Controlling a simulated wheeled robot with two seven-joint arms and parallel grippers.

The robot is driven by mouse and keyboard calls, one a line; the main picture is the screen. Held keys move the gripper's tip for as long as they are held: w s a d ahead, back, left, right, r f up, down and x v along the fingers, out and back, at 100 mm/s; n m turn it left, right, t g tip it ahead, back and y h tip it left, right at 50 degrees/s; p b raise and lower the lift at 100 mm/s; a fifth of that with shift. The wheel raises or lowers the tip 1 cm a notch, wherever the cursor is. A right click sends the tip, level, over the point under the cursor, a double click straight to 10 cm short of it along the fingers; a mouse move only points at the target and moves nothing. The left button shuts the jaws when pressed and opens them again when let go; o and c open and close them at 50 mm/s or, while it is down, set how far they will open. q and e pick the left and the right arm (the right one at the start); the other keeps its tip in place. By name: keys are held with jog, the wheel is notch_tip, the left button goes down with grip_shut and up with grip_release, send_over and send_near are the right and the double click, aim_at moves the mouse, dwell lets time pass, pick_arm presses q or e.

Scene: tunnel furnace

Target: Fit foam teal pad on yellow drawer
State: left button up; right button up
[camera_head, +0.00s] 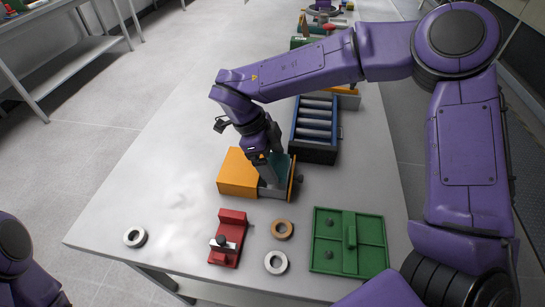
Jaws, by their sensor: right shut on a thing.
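The yellow drawer unit (237,175) lies on the table near the middle of the picture. Its drawer (274,192) stands pulled out to the right, with a yellow front plate and a dark knob. My right gripper (271,172) points down over the open drawer and is shut on the teal pad (282,165). The pad is partly hidden by the fingers. It is at or just above the drawer opening; I cannot tell whether it touches the bottom. Part of my left arm shows at the lower left, but its gripper is out of view.
A blue roller tray (314,125) stands just behind the drawer. In front are a red fixture (228,238), a green tray (348,242), a tan ring (282,229) and two white rings (276,262) (135,237). The table's left part is mostly clear.

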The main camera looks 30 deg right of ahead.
jog(key=shift+f, duration=0.55)
jog(key=o, duration=0.8)
notch_tip(320, 180, up, 9)
jog(key=p, duration=0.9)
jog(key=shift+f, duration=0.15)
jog(key=shift+f, duration=0.1)
jog(key=shift+s, duration=0.1)
